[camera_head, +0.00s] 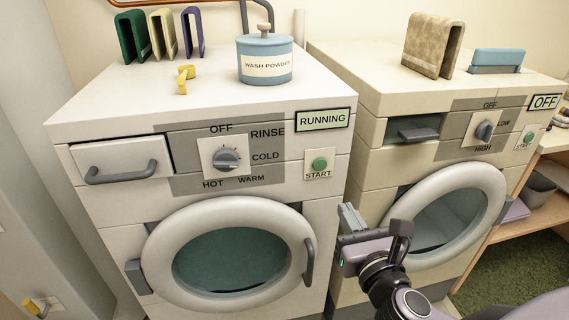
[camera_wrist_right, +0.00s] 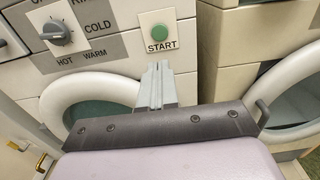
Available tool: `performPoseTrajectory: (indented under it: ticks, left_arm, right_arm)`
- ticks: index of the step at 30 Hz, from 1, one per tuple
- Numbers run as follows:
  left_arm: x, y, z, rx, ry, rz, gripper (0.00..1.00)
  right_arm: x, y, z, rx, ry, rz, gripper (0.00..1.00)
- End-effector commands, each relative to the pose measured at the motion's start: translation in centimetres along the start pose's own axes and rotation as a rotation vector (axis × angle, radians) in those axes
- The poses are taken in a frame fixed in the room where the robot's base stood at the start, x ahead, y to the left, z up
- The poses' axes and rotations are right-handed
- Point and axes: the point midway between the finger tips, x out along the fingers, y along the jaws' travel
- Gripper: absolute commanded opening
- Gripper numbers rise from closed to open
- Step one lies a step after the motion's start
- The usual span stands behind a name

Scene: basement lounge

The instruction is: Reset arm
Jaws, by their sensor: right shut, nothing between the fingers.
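My right gripper (camera_head: 351,218) is shut and empty in front of the gap between the two machines, below the left machine's START button. In the right wrist view its closed fingers (camera_wrist_right: 158,88) point up toward the green START button (camera_wrist_right: 160,32) and stand apart from it. The left machine (camera_head: 95,215) has a RUNNING sign (camera_head: 322,119), and its round door (camera_head: 160,258) is shut. Its dial (camera_head: 226,159) and the green START button (camera_head: 320,164) show in the head view. My left gripper is not in view.
The right machine (camera_head: 375,165) shows an OFF sign (camera_head: 545,102) and a round door (camera_head: 490,178) close to my right arm. On top of the left machine stand a blue wash powder tin (camera_head: 265,48) and a yellow object (camera_head: 184,79). A wooden shelf (camera_head: 535,208) is at the right.

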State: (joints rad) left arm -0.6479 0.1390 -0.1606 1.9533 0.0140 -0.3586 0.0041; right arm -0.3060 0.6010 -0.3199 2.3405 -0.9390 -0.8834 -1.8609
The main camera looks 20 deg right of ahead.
Motion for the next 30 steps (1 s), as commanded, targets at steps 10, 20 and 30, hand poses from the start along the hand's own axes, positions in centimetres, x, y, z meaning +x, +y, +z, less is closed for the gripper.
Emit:
performPoseTrajectory:
  ticks: [10,20,30]
  left_arm:
    - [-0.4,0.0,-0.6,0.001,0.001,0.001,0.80]
    - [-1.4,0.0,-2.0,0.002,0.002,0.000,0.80]
    - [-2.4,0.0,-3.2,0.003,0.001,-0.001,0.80]
  right_arm:
    - [-0.3,0.6,-3.2,0.262,0.122,0.014,0.00]
    - [-4.0,3.0,-12.8,1.239,0.487,-0.134,0.00]
    - [-9.8,5.5,-19.4,2.285,0.665,-0.593,0.00]
